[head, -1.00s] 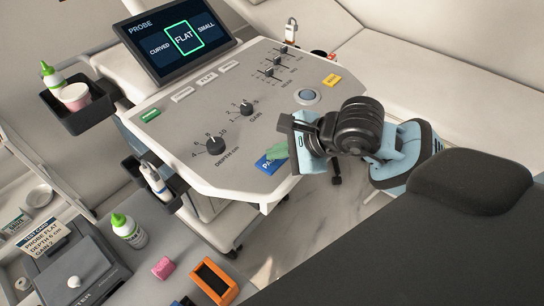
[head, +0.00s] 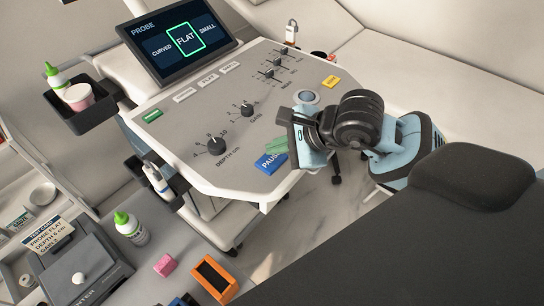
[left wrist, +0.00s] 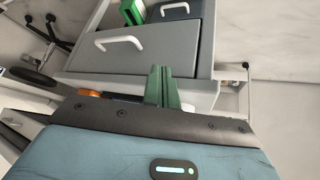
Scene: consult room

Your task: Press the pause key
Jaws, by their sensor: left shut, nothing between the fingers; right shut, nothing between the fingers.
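The blue pause key (head: 270,163) is at the front right corner of the console's control panel (head: 190,181). Its white lettering shows. My right gripper (head: 275,147) has its green fingers shut and empty. In the picture the fingertips lie just above the key's upper edge; I cannot tell how high they are over the panel or whether they touch it. My left gripper is out of the head view; in the left wrist view its green fingers (left wrist: 162,88) are shut and empty, in front of grey drawers.
The panel also carries a depth knob (head: 216,146), a gain knob (head: 247,109), sliders (head: 275,66), a trackball (head: 306,97) and a yellow key (head: 331,81). The screen (head: 177,39) highlights FLAT. A dark padded seat (head: 400,230) fills the lower right.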

